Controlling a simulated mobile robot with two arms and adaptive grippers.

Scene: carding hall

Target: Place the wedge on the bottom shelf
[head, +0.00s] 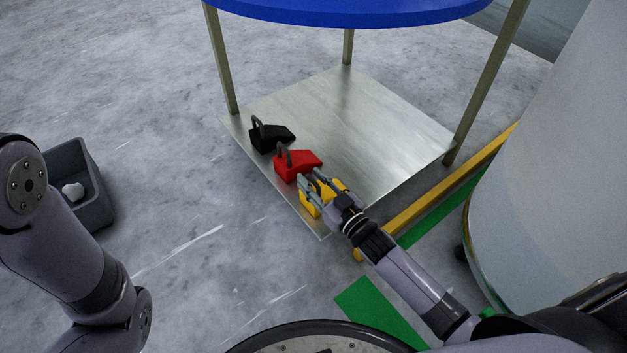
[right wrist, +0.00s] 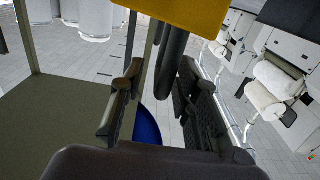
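A yellow wedge (head: 307,205) with a dark looped handle (right wrist: 172,58) is at the near corner of the grey metal bottom shelf (head: 375,120); it appears to rest there. My right gripper (head: 313,181) is over it, and its arm partly hides it. In the right wrist view the fingers (right wrist: 160,98) stand apart on either side of the handle, with a visible gap at the left finger. A red wedge (head: 298,165) and a black wedge (head: 270,138) sit in a row behind it along the shelf's left edge. My left gripper is out of view; only its arm shows.
The round blue tabletop (head: 350,12) is above the shelf, on metal legs (head: 222,60). A grey bin (head: 90,170) with a white lump stands at left. A large pale cylinder (head: 560,170) is close at right, beside yellow and green floor lines. The shelf's middle and right are bare.

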